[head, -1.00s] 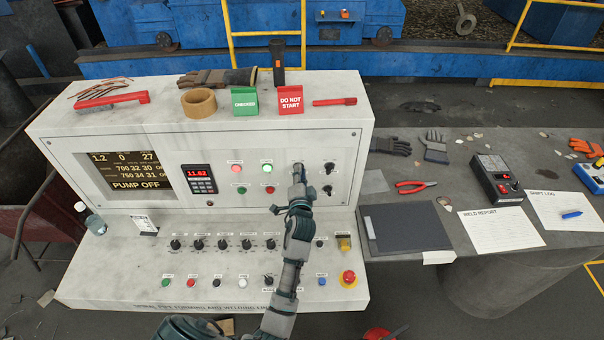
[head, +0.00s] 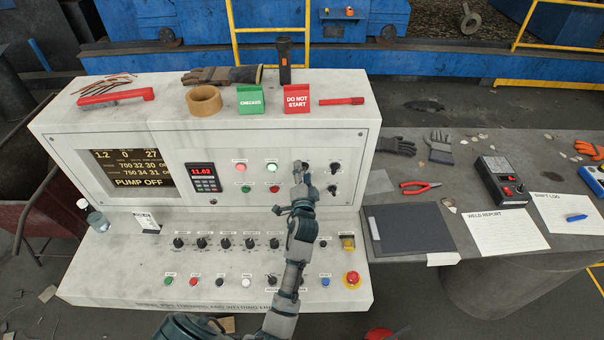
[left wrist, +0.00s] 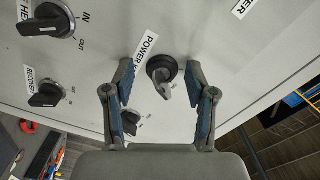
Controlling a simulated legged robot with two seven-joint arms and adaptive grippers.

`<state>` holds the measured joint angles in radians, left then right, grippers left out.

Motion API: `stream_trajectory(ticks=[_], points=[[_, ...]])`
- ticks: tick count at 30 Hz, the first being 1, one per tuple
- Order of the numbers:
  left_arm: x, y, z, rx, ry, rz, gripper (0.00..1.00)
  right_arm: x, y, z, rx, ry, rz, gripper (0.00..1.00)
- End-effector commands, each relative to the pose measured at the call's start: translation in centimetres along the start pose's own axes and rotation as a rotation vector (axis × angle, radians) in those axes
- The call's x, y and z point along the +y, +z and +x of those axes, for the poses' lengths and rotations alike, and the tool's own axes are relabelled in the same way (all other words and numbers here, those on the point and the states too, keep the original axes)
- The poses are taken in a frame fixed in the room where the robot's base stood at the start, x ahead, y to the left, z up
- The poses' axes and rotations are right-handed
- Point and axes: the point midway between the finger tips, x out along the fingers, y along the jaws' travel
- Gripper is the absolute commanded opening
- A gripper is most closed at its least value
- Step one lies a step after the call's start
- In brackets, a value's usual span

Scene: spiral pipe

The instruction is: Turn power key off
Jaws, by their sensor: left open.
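The power key switch (left wrist: 161,70) is a round black switch with a grey key in it, below a partly covered POWER label in the left wrist view. My left gripper (left wrist: 160,78) is open, with one blue-padded finger on each side of the key. I see gaps between the pads and the key, so it is not clamped. In the head view my left gripper (head: 301,172) is in front of the right part of the white console's upright panel (head: 230,162) and hides the power key. My right gripper is not in view.
Black selector knobs (left wrist: 48,20) sit beside the key, and another knob (left wrist: 131,122) is partly behind the left finger. Lamps (head: 271,168) are left of the gripper. A red emergency button (head: 351,279) is on the lower deck. The display (head: 128,170) reads PUMP OFF.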

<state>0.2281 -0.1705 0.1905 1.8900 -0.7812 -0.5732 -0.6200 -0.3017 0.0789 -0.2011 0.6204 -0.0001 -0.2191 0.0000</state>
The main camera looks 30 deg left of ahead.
Motion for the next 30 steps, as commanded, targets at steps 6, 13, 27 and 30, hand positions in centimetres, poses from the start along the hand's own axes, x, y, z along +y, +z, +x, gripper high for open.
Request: stream_trajectory(ticks=[6,13,27,30], points=[[0.2,0.1,-3.9,-0.001,0.005,0.000,0.56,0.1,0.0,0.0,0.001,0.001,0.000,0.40],[0.2,0.4,-8.7,-0.005,0.006,-0.001,0.56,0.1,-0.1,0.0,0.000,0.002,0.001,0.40],[0.2,0.5,-11.2,-0.005,0.005,0.000,0.56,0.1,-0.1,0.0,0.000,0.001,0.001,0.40],[0.2,0.4,-11.2,-0.003,0.006,0.003,0.56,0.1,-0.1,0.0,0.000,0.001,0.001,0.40]])
